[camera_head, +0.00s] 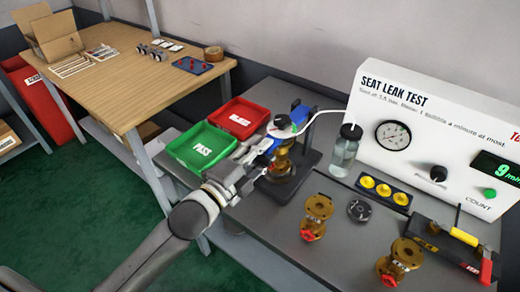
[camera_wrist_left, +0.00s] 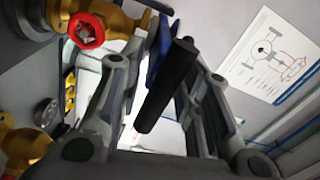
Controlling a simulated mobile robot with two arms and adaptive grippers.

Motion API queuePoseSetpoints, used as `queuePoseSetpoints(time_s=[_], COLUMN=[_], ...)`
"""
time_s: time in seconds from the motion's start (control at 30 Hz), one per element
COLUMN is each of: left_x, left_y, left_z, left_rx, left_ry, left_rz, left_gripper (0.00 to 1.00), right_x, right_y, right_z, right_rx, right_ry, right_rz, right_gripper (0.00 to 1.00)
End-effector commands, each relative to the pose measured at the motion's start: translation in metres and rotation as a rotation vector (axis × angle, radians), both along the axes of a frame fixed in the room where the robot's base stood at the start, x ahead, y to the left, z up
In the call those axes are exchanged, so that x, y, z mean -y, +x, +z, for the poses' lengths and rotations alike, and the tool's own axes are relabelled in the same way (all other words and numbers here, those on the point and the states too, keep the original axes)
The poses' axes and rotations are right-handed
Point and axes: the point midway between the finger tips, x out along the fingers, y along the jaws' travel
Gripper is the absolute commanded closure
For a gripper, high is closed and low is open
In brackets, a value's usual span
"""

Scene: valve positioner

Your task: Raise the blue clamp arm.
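The blue clamp arm (camera_head: 265,146) sits at the test stand on the grey bench, beside the brass valve (camera_head: 280,165) clamped there. In the left wrist view its blue bar (camera_wrist_left: 159,45) leads to a black cylindrical handle (camera_wrist_left: 166,88). My left gripper (camera_head: 250,172) is at the near left side of the stand. In the left wrist view its fingers (camera_wrist_left: 163,75) are apart, with the black handle in the gap between them. I see no clear contact on the handle. My right gripper is not in view.
A green PASS tray (camera_head: 203,150) and a red tray (camera_head: 238,118) lie left of the stand. A bottle (camera_head: 345,150) and the white test panel (camera_head: 430,95) stand to its right. Loose brass valves (camera_head: 316,212) lie in front. A wooden table (camera_head: 130,70) is behind left.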

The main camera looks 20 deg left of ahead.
Motion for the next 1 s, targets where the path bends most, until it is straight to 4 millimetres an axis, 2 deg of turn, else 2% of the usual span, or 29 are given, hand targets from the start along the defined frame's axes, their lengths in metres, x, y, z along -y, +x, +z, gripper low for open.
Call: queuePoseSetpoints(time_s=[0.3,0.57,0.83,1.0], left_x=[0.001,0.001,0.001,0.001], left_y=[0.002,0.002,0.002,0.004], left_z=[-0.001,-0.001,0.000,0.007], left_rx=[-0.001,-0.002,-0.005,-0.022], left_ry=[-0.001,-0.002,-0.005,-0.001], left_rz=[0.000,0.000,-0.001,-0.001], left_gripper=[0.68,1.00,1.00,1.00], right_x=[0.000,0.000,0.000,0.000], right_y=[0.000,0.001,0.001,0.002], right_z=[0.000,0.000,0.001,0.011], right_rx=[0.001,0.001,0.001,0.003], right_ry=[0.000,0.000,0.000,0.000], right_rz=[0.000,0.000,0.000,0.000], right_gripper=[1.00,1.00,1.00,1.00])
